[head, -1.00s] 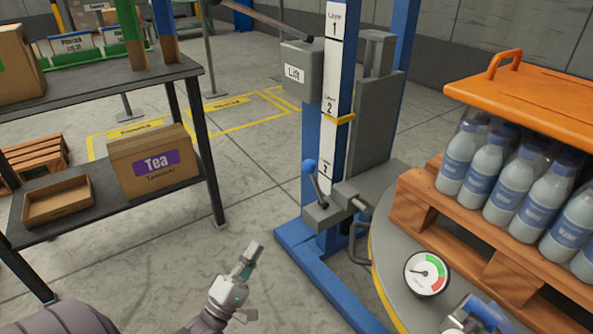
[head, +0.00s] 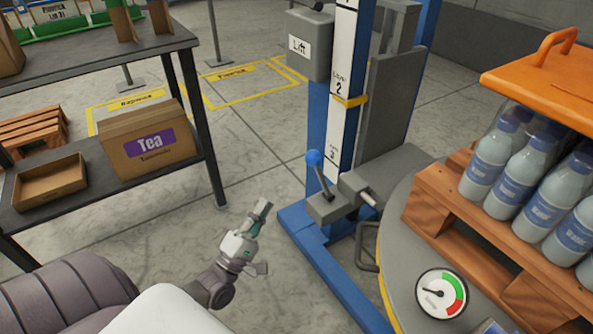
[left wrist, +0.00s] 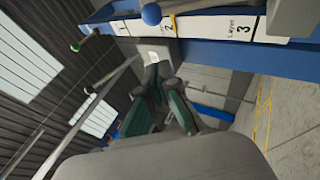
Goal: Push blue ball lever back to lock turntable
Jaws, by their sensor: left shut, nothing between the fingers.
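The blue ball lever (head: 314,159) stands on a grey bracket at the foot of the blue lift post, its rod leaning slightly. Its ball also shows at the top of the left wrist view (left wrist: 151,14). The turntable (head: 398,264) is the grey round plate with a yellow edge at right, beside the bracket, with a metal pin between them. My left gripper (head: 262,208) is shut and empty, in front of and to the left of the lever, apart from it. Its green-padded fingers show in the left wrist view (left wrist: 160,84). My right gripper is not in view.
On the turntable are a wooden pallet (head: 440,215) with water bottles (head: 497,158), an orange cover (head: 545,85) and a dial gauge (head: 441,293). A shelf (head: 201,125) with a Tea box (head: 148,150) stands left. Floor between shelf and post is clear.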

